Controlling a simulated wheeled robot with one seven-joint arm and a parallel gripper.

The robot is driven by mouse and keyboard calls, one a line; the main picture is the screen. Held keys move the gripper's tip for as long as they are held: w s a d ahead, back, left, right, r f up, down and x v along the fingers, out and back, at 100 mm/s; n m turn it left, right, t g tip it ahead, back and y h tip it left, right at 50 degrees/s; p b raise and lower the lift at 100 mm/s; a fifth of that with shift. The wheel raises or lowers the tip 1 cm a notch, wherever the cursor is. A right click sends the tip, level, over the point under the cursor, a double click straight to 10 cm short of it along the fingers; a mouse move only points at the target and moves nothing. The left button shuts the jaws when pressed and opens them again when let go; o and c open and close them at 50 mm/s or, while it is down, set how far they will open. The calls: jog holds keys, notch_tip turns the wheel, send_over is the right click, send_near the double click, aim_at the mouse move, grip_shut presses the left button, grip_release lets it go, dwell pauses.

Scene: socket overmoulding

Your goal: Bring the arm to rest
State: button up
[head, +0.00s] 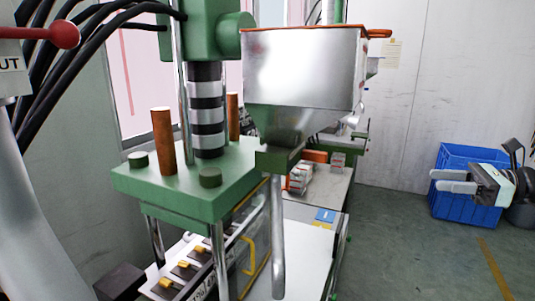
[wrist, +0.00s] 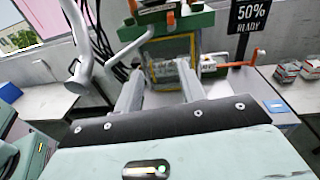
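My gripper (head: 455,181) is at the right of the head view, in the air in front of a blue crate and pointing left. Its two fingers are apart with nothing between them. In the wrist view the two fingers (wrist: 160,92) are also spread, with the green moulding machine (wrist: 200,22) beyond them. Nothing is held.
The green machine (head: 190,180) with its metal hopper (head: 303,70) fills the middle of the head view. A blue crate (head: 465,220) stands on the floor behind my gripper. A white bench (head: 310,255) runs beside the machine. Open floor (head: 400,235) lies between bench and crate.

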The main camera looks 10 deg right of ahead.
jog(key=s+a+f+n+g+h, duration=0.1)
jog(key=s+a+f+n+g, duration=0.1)
jog(key=a+n+g, duration=0.35)
jog(key=s+a+f+n+g+h+b, duration=0.1)
jog(key=s+a+f+n+g+h, duration=0.15)
jog(key=a, duration=0.65)
jog(key=s+a+f+n+g+h, duration=0.1)
jog(key=s+a+f+n+g, duration=0.15)
jog(key=a, duration=0.55)
jog(key=s+a+f+n+t+h+b, duration=0.1)
jog(key=s+a+n+h, duration=0.4)
jog(key=n, duration=0.5)
jog(key=s+a+f+n+t+h+b, duration=0.1)
jog(key=s+a+f+n+h, duration=0.3)
jog(key=s+n, duration=0.6)
jog(key=shift+s+a+f+n+h, duration=0.2)
jog(key=shift+a+n+h, duration=0.2)
jog(key=shift+a, duration=0.3)
